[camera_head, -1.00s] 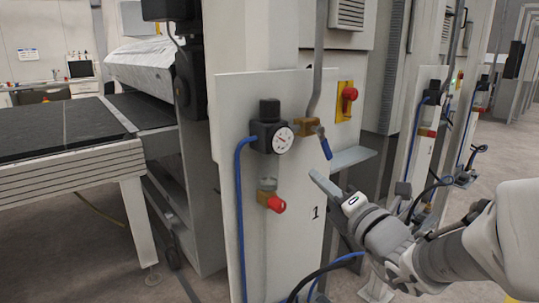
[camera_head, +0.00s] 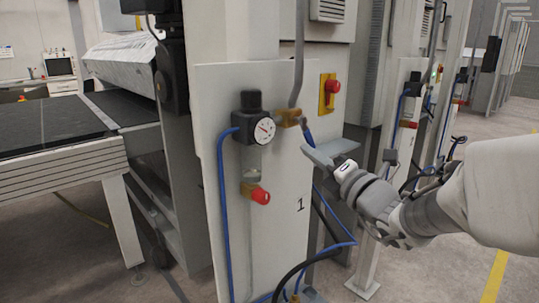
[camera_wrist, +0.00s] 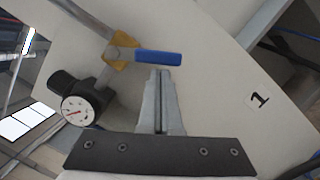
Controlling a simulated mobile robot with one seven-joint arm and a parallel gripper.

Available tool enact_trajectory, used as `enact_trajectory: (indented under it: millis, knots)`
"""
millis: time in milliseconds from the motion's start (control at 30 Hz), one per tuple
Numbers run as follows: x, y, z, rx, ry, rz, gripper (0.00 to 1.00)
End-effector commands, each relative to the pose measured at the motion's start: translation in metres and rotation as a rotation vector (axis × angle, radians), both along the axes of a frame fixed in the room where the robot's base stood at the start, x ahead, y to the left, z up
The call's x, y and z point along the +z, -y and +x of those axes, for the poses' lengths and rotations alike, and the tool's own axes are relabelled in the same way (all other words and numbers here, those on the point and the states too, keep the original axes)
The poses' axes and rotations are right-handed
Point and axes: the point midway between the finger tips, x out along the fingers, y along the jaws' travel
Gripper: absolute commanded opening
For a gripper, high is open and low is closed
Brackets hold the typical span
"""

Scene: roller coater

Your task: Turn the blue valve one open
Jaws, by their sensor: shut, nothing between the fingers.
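The blue valve handle (camera_wrist: 158,57) extends right from its brass valve body (camera_wrist: 121,48) in the wrist view. In the head view the handle (camera_head: 308,134) slopes down from the brass body (camera_head: 289,118), its lower end hidden behind my gripper. My gripper (camera_head: 308,152) is shut and empty. The valve is mounted on the pale panel marked 1 (camera_head: 282,215), beside a pressure gauge (camera_head: 265,130).
A red knob (camera_head: 261,196) sits low on the panel. A red switch on a yellow plate (camera_head: 329,92) is to the right of the valve. A blue hose (camera_head: 223,210) runs down the panel's left side. Black and blue cables loop below my gripper.

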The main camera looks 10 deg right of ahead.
Motion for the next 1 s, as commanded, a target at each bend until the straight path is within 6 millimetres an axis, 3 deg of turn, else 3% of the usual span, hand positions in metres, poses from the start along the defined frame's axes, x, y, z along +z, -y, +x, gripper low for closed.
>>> enact_trajectory:
  millis: [667,1000]
  knots:
    - [-0.001,0.008,0.005,-0.002,0.078,-0.108,0.0]
    - [0.004,0.021,0.015,-0.003,0.214,-0.297,0.0]
